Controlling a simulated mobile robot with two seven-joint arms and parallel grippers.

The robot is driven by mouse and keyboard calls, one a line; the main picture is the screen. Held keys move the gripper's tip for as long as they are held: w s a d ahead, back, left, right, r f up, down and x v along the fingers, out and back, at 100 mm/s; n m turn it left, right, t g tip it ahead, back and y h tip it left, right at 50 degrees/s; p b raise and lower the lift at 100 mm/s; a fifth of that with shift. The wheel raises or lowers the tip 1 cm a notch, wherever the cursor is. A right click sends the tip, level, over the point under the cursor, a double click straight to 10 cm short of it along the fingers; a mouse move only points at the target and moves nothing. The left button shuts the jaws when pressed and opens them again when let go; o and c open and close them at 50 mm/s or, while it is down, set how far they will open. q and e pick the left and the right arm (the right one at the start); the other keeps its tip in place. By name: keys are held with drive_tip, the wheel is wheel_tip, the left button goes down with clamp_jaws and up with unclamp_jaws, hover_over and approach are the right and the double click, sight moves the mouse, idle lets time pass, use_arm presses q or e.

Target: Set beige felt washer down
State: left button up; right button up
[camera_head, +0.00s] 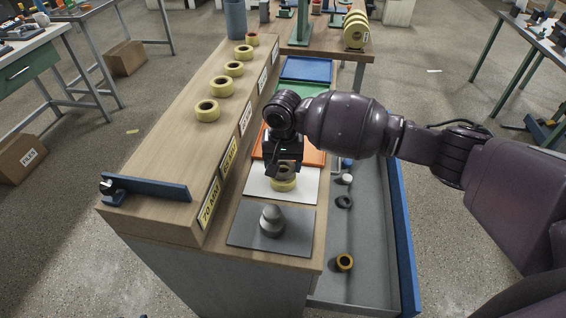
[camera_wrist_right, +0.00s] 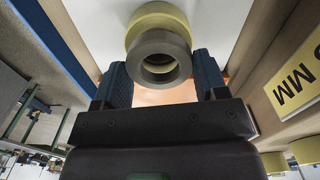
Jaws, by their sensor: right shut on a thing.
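My right gripper (camera_head: 284,170) points down over the white mat (camera_head: 256,190) and is shut on a ring. In the right wrist view a grey-brown ring (camera_wrist_right: 181,58), apparently the beige felt washer, sits between my two blue-grey fingers (camera_wrist_right: 160,80). A pale yellow roll (camera_wrist_right: 160,14) shows directly beyond it. In the head view a yellow roll (camera_head: 284,186) is on the white mat under the fingers. The washer is mostly hidden there, and I cannot tell whether it touches the roll. My left gripper is not in view.
A grey mat (camera_head: 240,232) in front bears a grey knobbed weight (camera_head: 272,221). An open drawer (camera_head: 372,255) on the right holds loose rings. Several yellow rolls stand along the raised wooden shelf (camera_head: 185,140). A blue bar (camera_head: 150,187) lies at its near end.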

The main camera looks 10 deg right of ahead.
drive_tip(key=shift+f, duration=0.1)
drive_tip(key=shift+f, duration=0.3)
drive_tip(key=o, duration=0.9)
drive_tip(key=shift+r, duration=0.4)
wheel_tip(320, 180, up, 12)
drive_tip(key=p, duration=0.1)
drive_tip(key=shift+p, duration=0.3)
